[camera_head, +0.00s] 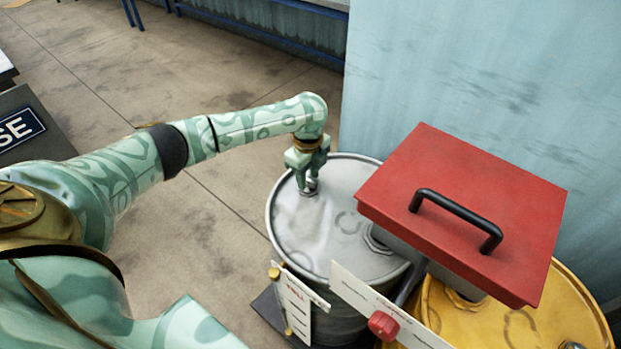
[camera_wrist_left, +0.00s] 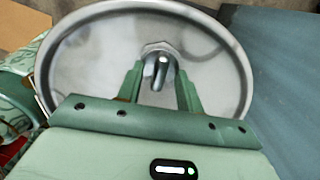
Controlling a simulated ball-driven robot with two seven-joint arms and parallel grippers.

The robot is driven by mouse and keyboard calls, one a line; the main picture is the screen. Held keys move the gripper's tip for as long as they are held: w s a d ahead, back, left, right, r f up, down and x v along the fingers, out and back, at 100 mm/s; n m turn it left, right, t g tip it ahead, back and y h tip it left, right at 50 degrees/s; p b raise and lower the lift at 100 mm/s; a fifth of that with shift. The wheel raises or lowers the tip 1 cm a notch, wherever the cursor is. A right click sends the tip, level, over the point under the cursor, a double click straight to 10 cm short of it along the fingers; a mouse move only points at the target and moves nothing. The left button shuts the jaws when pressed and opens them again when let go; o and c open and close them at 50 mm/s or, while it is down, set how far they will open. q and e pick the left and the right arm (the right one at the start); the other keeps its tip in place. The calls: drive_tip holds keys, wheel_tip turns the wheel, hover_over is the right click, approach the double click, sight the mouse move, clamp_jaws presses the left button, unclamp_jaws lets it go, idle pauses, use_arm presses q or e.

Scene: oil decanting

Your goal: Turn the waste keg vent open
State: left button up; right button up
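A grey metal keg (camera_head: 322,241) stands upright right of the middle in the head view, and its round lid (camera_wrist_left: 90,58) fills much of the left wrist view. I take it for the waste keg. A small shiny vent fitting (camera_wrist_left: 159,72) rises from the lid near its rim; in the head view the vent (camera_head: 310,188) is partly hidden by my gripper. My left gripper (camera_head: 307,172) points down over the vent. In the left wrist view its two fingers (camera_wrist_left: 161,85) stand apart on either side of the vent, with gaps visible. My right gripper is out of view.
A red box lid with a black handle (camera_head: 455,218) covers part of a yellow drum (camera_head: 480,325) right of the keg. A white gauge plate (camera_head: 298,303) and a red knob (camera_head: 383,325) stand in front. A pale blue wall (camera_head: 470,75) is behind.

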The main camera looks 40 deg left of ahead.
use_arm(q)
drive_tip(key=shift+f, duration=0.1)
